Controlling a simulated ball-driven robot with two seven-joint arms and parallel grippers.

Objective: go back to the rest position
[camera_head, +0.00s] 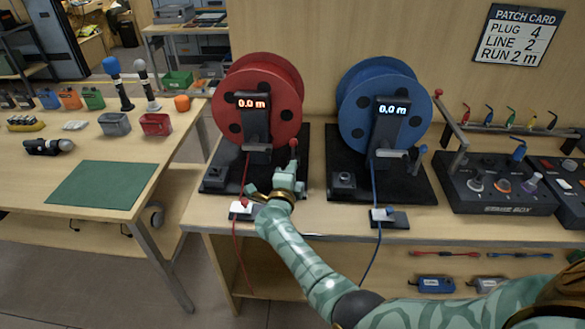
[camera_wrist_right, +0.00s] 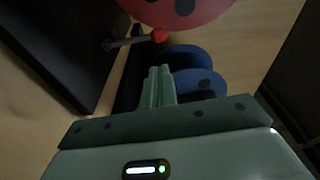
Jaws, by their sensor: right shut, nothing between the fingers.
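My right arm comes in from the lower right in the head view. My right gripper (camera_head: 289,175) is shut and empty, in front of the red cable reel (camera_head: 262,85), just below the red knob of its crank. In the right wrist view its two fingers (camera_wrist_right: 158,85) lie together with nothing between them. Part of the red reel (camera_wrist_right: 185,8) and its red crank knob (camera_wrist_right: 159,35) show beyond the fingers, with blue discs (camera_wrist_right: 205,83) behind them. My left gripper is not in view.
The blue cable reel (camera_head: 383,85) stands to the right, and both reels display 0.0 m. A control box (camera_head: 495,185) is at the far right. A side table (camera_head: 150,155) with a green mat (camera_head: 97,184) and small bins is at left. A patch card (camera_head: 517,35) hangs above.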

